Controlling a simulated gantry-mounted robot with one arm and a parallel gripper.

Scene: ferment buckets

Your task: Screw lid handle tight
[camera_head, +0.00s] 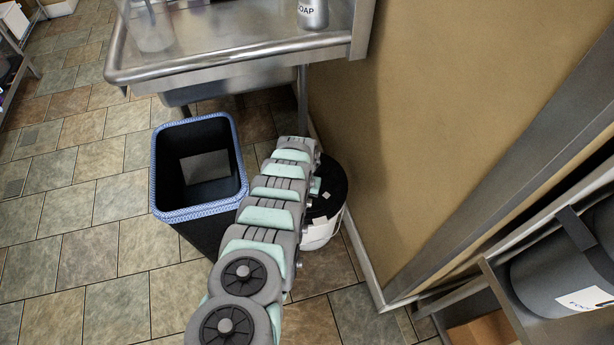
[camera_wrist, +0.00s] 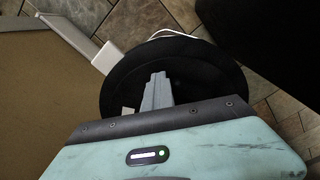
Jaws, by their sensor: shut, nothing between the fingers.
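A bucket with a white body (camera_head: 316,240) and a round black lid (camera_head: 334,185) stands on the floor against the wall, partly hidden behind my arm. In the wrist view the black lid (camera_wrist: 205,75) fills the upper middle. My gripper (camera_wrist: 158,80) points at the lid, its grey fingers together over the lid's middle with nothing seen between them. I cannot tell whether the fingertips touch the lid. The lid handle is not distinguishable; the fingers and wrist cover part of the lid.
A black bin with a blue rim (camera_head: 241,160) stands left of the bucket. A metal sink counter (camera_head: 230,50) is above and behind. The tan wall (camera_head: 440,110) is close on the right. A shelf holding a grey container (camera_head: 560,270) is at lower right. Tiled floor is clear at left.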

